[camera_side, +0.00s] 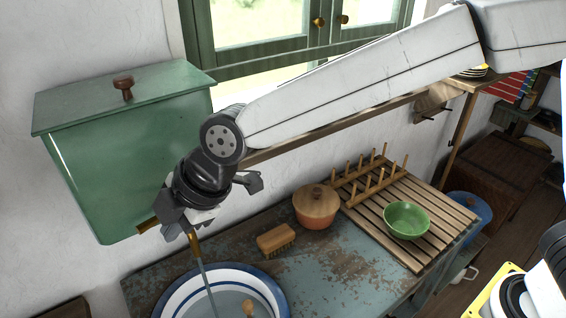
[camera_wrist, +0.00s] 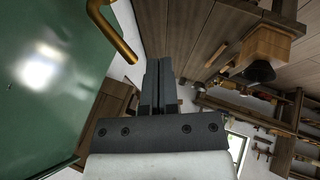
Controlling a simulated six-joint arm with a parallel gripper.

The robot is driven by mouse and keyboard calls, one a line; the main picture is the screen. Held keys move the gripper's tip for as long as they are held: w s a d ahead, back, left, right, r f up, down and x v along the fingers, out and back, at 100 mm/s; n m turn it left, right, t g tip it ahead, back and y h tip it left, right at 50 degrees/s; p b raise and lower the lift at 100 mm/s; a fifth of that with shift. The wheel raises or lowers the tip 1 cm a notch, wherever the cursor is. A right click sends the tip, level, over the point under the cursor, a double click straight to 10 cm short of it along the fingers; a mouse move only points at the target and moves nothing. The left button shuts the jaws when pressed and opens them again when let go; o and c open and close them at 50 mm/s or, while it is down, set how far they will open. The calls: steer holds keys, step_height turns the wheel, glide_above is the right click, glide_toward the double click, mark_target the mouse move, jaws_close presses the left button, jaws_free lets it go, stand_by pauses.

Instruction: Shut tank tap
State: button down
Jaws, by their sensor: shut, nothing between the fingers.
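The green tank (camera_side: 115,150) hangs on the wall at the left, with a wooden-knobbed lid. Its brass tap shows in part (camera_side: 147,226), with the spout end (camera_side: 193,242) below my gripper. A thin stream of water runs from the spout into the blue-rimmed white basin (camera_side: 168,297). The tap's handle is hidden. My gripper (camera_side: 185,220) is in front of the tap and covers its middle. In the wrist view my gripper (camera_wrist: 158,82) is shut and empty; the curved brass pipe (camera_wrist: 112,35) passes to its upper left beside the green tank (camera_wrist: 50,80).
A wooden brush (camera_side: 276,239), a lidded pot (camera_side: 316,206) and a slatted rack (camera_side: 405,240) with a green bowl (camera_side: 406,220) stand on the worn blue worktop (camera_side: 330,275). The green window (camera_side: 280,30) and its ledge are behind my arm.

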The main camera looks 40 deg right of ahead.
mark_target(149, 226)
steer(key=shift+w+a+f, duration=0.15)
steer(key=shift+w+a, duration=0.05)
steer(key=shift+w, duration=0.5)
steer(key=shift+w+a+f, duration=0.15)
steer(key=shift+w+a, duration=0.05)
steer(key=shift+w, duration=0.5)
steer(key=shift+w+a, duration=0.5)
steer(key=shift+w, duration=0.1)
steer(key=shift+s, duration=0.1)
steer(key=shift+s+r, duration=0.2)
steer(key=shift+s, duration=0.55)
steer(key=s+d+r, duration=0.3)
steer(key=s+r, duration=0.3)
steer(key=r, duration=0.2)
steer(key=shift+s+d+r, duration=0.25)
steer(key=shift+d+r, duration=0.1)
